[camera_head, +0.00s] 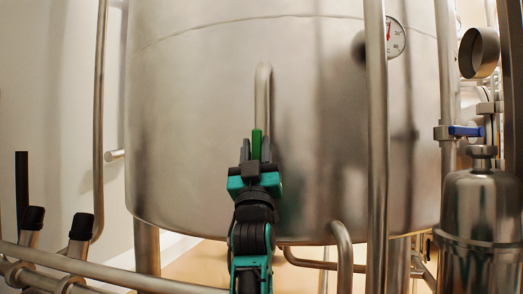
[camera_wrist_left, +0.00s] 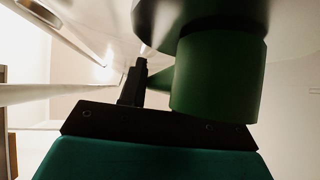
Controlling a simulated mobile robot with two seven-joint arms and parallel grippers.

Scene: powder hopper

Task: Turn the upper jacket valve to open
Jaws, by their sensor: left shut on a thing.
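The jacket valve's green handle (camera_head: 256,145) stands upright in front of the steel vessel, just below a bent pipe. My left gripper (camera_head: 254,157) is shut on the green handle from below and hides its lower part and the valve body. In the left wrist view the green handle (camera_wrist_left: 216,80) fills the upper middle, close to the camera. A dark finger of my left gripper (camera_wrist_left: 135,85) shows beside it. My right gripper is not in view.
The large steel vessel (camera_head: 200,120) fills the background. A vertical pipe (camera_head: 377,170) stands right of my arm, with a dial gauge (camera_head: 395,37) behind it. A blue-handled valve (camera_head: 465,131) and steel canister (camera_head: 482,215) are at the right. A rail (camera_head: 120,269) crosses the lower left.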

